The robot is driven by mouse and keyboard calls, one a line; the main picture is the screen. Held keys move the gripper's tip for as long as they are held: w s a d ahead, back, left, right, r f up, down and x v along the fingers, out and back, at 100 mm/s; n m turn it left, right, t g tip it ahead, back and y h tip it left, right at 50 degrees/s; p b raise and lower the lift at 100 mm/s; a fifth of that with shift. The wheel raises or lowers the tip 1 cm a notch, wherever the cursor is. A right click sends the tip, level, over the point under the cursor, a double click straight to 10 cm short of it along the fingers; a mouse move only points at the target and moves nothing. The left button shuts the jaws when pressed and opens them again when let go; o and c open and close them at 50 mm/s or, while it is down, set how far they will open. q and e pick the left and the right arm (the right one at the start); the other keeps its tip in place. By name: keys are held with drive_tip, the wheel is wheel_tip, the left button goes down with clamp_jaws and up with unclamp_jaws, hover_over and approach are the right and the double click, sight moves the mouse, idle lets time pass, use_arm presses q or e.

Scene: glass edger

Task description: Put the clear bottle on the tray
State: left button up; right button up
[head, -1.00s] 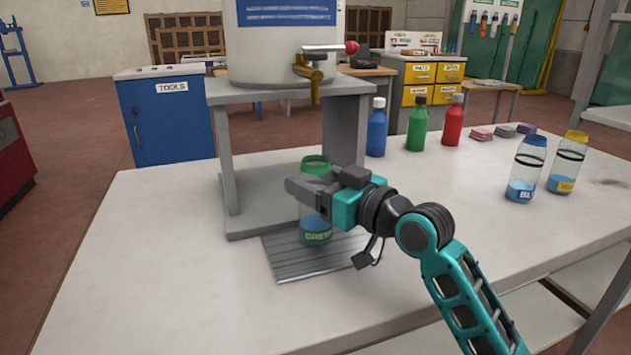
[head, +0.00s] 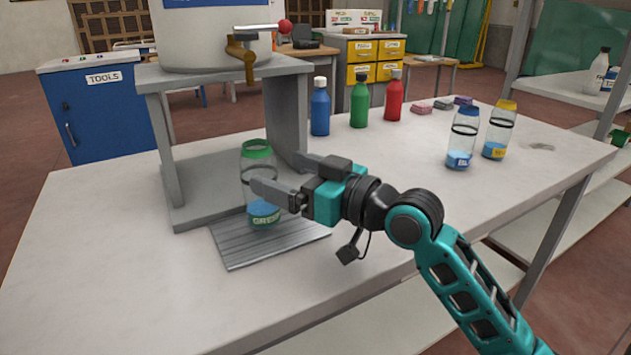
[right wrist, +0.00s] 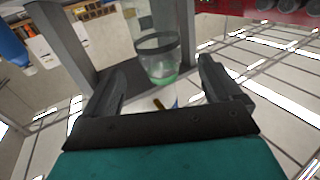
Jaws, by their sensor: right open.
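A clear jar with a green rim and blue contents (head: 260,212) stands upright on or at the back edge of a grey ribbed tray (head: 270,247), under a stand. It also shows ahead of the fingers in the right wrist view (right wrist: 160,60). My right gripper (head: 285,178) is open beside the jar. One finger crosses in front of the jar; whether it touches is unclear. Clear bottles with dark caps (head: 597,72) stand on a shelf at the far right. My left gripper is out of view.
A grey stand (head: 178,150) bears a large vessel with a brass tap. Blue (head: 320,110), green (head: 359,105) and red (head: 394,100) bottles stand behind. Clear jars with blue (head: 462,140) and yellow (head: 499,130) rims stand right. The front table is mostly clear.

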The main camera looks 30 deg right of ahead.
drive_tip(key=shift+v, duration=2.85)
